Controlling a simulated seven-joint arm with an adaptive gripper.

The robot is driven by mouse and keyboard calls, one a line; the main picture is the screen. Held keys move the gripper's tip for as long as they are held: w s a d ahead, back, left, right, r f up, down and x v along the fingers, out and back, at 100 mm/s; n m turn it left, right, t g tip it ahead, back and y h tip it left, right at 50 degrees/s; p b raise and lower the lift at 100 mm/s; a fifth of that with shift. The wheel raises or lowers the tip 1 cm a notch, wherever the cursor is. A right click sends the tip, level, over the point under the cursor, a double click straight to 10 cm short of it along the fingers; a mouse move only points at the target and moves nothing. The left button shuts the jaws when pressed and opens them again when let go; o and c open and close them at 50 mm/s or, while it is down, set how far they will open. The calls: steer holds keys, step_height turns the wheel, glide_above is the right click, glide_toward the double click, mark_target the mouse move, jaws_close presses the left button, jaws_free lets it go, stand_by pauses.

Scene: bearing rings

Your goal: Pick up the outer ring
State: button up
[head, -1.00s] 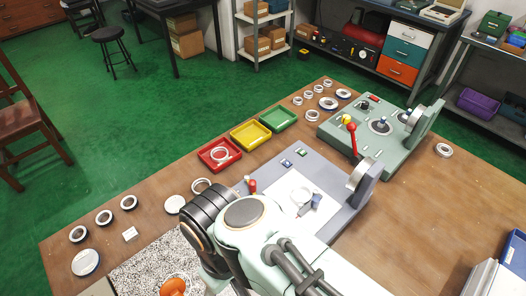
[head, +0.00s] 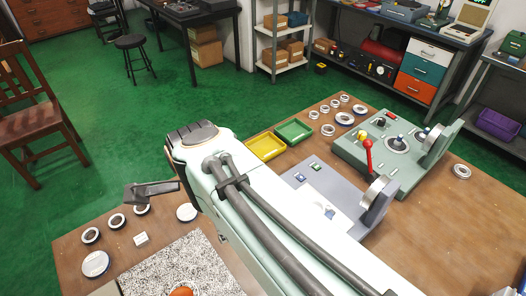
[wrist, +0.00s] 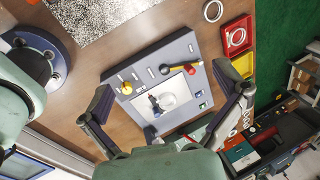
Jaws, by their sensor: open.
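My gripper (wrist: 170,92) is open and empty, its two dark fingers spread wide. A white ring (wrist: 212,10) lies on the table at the top of that view. I cannot tell which ring is the outer ring. In the head view one dark finger (head: 150,191) shows left of my arm, which hides the red tray and the table near it.
A yellow tray (head: 266,146) and a green tray (head: 294,131) stand behind the grey fixture. A green fixture (head: 350,150) with a red lever stands to the right. Several rings lie at the table's back and left. The right front table (head: 450,225) is clear.

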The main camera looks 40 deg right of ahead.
steer(key=w+d+f+m+g+h, duration=0.1)
steer(key=w+d+f+m, duration=0.25)
steer(key=d+m, duration=0.45)
steer(key=w+d+f+m+g, duration=0.1)
steer(key=w+d+f+m, duration=0.25)
steer(key=d+m, duration=0.4)
steer(key=s+d+f+m, duration=0.1)
steer(key=s+d+f, duration=0.1)
steer(key=d+f, duration=0.1)
steer(key=s+d+f+y, duration=0.1)
steer(key=s+d+f, duration=0.2)
steer(key=d, duration=0.2)
steer(key=s+d+f+m+g+y, duration=0.1)
steer(key=s+d+f, duration=0.2)
steer(key=f, duration=0.1)
steer(key=shift+s+d+m, duration=0.2)
steer(key=shift+d+m, duration=0.15)
steer(key=shift+d, duration=0.05)
step_height(320, 180, down, 6)
steer(key=shift+f, duration=0.25)
steer(key=c, duration=1.3)
